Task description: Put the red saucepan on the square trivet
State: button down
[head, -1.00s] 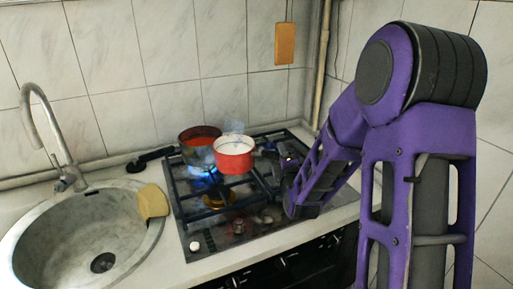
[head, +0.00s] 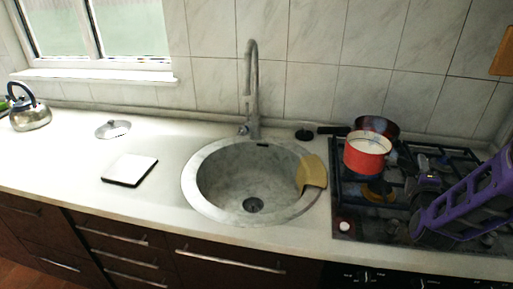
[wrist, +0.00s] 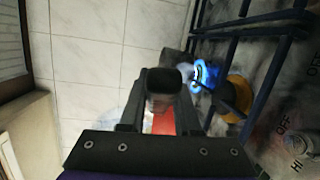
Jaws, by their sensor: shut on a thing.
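The red saucepan (head: 367,155), white inside, is held above the left part of the stove in the head view and looks roughly level. My gripper (head: 408,166) is at its right side, shut on its dark handle. In the wrist view my gripper (wrist: 162,106) has the handle end (wrist: 163,82) between its fingers, with a strip of the red saucepan (wrist: 163,124) beyond. The square trivet (head: 130,170), pale with a dark edge, lies bare on the counter left of the sink, far from the saucepan.
A dark red pan (head: 378,125) stands behind the saucepan, its black handle pointing left. A blue flame (wrist: 205,75) burns on the stove. The sink (head: 225,190), tall faucet (head: 252,85) and yellow sponge (head: 312,172) lie between stove and trivet. A lid (head: 113,129) and kettle (head: 29,115) are further left.

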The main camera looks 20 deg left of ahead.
aim_at(149, 171)
jog(key=j+u, duration=0.25)
jog(key=j, duration=0.4)
jog(key=j+u, duration=0.25)
jog(key=j, duration=0.45)
jog(key=j+u, duration=0.3)
jog(key=j, duration=0.35)
jog(key=i+j+u, duration=0.25)
jog(key=j, duration=0.4)
jog(key=k, duration=0.1)
